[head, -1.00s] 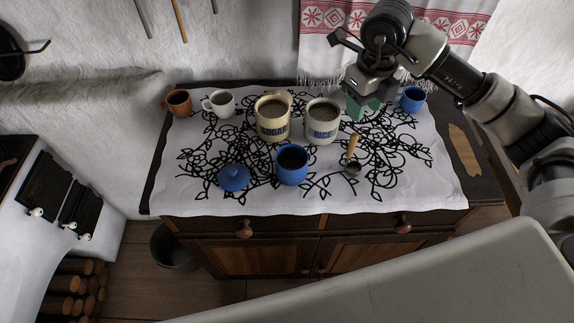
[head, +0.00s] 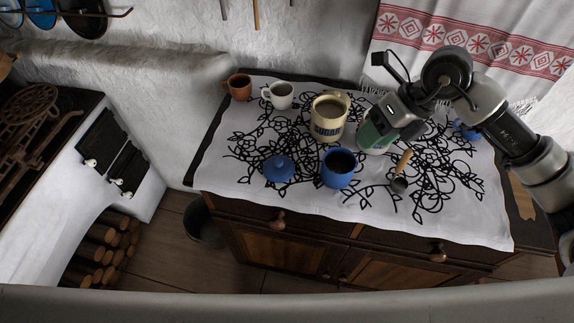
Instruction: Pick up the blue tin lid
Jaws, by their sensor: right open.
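The blue tin lid (head: 279,168) lies on the white cloth near the table's front edge, knob up. The open blue tin (head: 338,169) stands just right of it, with dark contents. My right gripper (head: 374,136) hangs over the cream tin (head: 372,150) at the right and hides most of it. The gripper is open, with green parts at its fingers, and is well to the right of the lid, touching neither lid nor blue tin. Whether it touches the cream tin I cannot tell. My left gripper is not in view.
A cream sugar tin (head: 328,118) stands behind the blue tin. A brown mug (head: 239,87) and a white mug (head: 279,95) stand at the back left. A wooden-handled scoop (head: 402,172) lies right of the blue tin. A blue mug (head: 466,131) is partly hidden. Cloth around the lid is clear.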

